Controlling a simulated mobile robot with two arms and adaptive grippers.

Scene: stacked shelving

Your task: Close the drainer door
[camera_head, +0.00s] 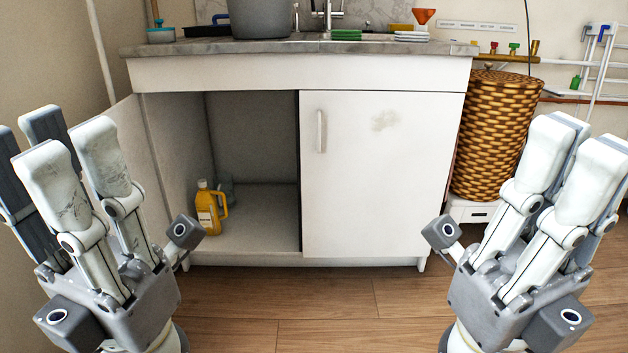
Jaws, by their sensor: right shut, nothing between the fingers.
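A white under-sink cabinet has a left door (130,124) that stands open, swung out toward me on the left. My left gripper partly hides it. The right door (375,185) is shut and has a vertical handle near its upper left corner. My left gripper (68,145) is raised at the left, in front of the open door in the picture; whether they touch cannot be told. My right gripper (572,150) is raised at the right, shut and empty, in front and to the right of the cabinet.
A yellow bottle (208,208) stands inside the open cabinet. A grey pot (260,18) and several small items are on the countertop (290,46). A woven basket (497,135) stands right of the cabinet. The wooden floor (320,308) between my grippers is clear.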

